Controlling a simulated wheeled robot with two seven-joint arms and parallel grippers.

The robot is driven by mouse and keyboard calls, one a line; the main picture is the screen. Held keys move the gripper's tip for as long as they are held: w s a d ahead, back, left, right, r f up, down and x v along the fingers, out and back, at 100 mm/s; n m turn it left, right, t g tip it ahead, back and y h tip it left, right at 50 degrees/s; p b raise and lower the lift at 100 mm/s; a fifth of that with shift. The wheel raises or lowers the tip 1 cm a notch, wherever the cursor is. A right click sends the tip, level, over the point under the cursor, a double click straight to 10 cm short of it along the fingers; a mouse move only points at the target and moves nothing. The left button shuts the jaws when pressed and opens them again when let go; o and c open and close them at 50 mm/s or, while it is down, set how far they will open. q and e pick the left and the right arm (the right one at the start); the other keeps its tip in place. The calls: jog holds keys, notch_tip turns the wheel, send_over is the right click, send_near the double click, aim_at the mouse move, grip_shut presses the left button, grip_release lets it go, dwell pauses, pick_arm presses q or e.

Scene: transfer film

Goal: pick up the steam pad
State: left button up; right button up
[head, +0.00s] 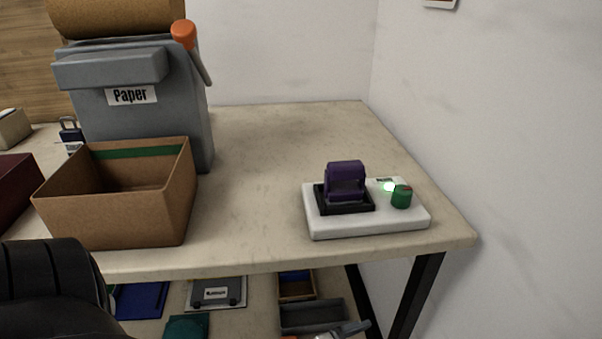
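A purple handled piece (345,182), which looks like the steam pad, stands upright in a black square holder (362,207) at the right of the table. The holder is on a white base unit (330,228) with a green knob (401,197) and a lit greenish light (388,186). Its underside is hidden by the holder. A black rounded part at the lower left looks like my own arm. Neither gripper shows in the head view.
The table (265,150) is bare between the base unit and an open cardboard box (115,220). A grey machine labelled Paper (140,125) with an orange-knobbed lever stands behind the box. A white wall (500,130) closes the right. Trays (312,318) and plates lie on a lower shelf.

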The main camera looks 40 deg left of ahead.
pick_arm(q)
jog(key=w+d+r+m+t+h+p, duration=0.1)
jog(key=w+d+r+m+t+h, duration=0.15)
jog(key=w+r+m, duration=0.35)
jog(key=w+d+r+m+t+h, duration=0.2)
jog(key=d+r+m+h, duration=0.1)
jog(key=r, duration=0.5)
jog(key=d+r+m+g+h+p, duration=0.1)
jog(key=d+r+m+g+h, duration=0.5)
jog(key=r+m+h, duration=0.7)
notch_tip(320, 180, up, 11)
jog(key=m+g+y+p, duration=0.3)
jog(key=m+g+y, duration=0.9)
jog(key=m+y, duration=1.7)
send_over(346, 163)
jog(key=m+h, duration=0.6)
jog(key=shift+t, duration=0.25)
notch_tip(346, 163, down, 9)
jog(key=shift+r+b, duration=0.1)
jog(key=shift+b, duration=0.7)
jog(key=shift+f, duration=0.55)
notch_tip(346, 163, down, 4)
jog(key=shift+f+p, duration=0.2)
jog(key=shift+p, duration=0.25)
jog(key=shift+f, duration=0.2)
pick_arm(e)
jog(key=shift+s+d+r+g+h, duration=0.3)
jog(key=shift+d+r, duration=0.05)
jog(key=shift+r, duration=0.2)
